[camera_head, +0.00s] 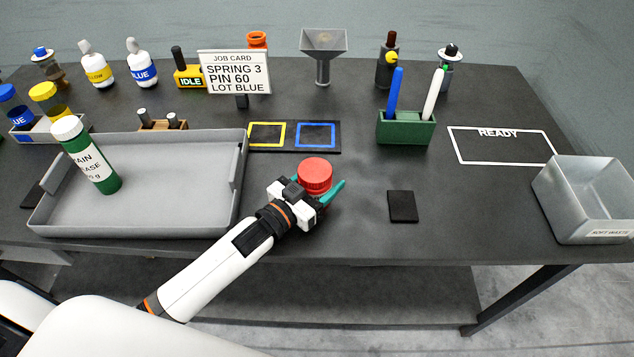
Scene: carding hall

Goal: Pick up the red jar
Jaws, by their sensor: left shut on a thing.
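The red jar (315,174) is near the middle of the table, just right of the grey tray. It has a round red lid, and its lower part is hidden by my gripper. My left gripper (318,196) reaches in from the lower left, with its teal fingers around the jar. It is shut on the red jar. I cannot tell whether the jar touches the table. My right gripper is not in view.
The grey tray (140,222) at the left holds a green grease bottle (100,172). A dark square pad (402,206) lies right of the jar. A green pen holder (405,130) and a job card (235,73) stand behind. A metal bin (570,212) is at the right edge.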

